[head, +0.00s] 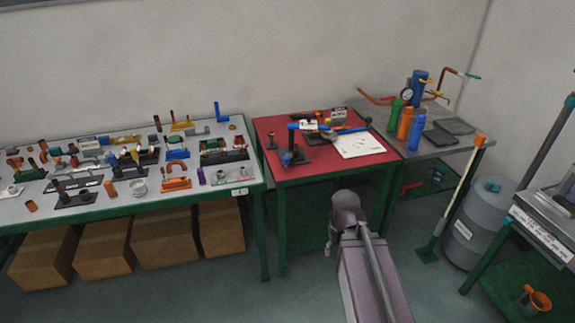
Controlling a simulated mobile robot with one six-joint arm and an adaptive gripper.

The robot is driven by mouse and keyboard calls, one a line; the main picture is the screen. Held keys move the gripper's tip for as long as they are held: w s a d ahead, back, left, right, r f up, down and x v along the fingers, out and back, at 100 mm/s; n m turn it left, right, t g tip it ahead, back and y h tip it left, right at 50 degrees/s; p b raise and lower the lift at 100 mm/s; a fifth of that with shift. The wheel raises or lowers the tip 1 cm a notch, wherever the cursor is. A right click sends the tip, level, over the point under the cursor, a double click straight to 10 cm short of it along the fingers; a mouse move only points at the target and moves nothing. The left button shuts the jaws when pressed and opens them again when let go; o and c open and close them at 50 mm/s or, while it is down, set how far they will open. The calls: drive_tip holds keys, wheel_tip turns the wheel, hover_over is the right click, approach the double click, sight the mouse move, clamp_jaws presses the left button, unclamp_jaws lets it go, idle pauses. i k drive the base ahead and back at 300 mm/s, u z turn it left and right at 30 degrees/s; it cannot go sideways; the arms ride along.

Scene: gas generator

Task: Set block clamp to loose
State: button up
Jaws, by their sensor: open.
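I cannot tell for sure which item is the block clamp. A black stand with a blue bar (298,152) sits on the red-topped table (270,175); its small parts are too small to read as loose or tight. Several small clamp-like fixtures also stand on the long grey table, among them a blue one (177,154) and an orange one (176,184). Part of my arm rises at the bottom centre, in front of the red-topped table. My gripper is not visible.
The long grey table (235,193) is crowded with small fixtures; cardboard boxes (165,240) stand under it. A white sheet (358,145) lies on the red table. At right are coloured cylinders (405,122), a grey drum (478,225) and an orange-tipped post (460,190). Open floor lies in front.

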sight(286, 159)
drive_tip(key=k, duration=0.35)
drive_tip(key=z, duration=0.3)
drive_tip(key=i, duration=1.2)
drive_tip(key=u, duration=0.2)
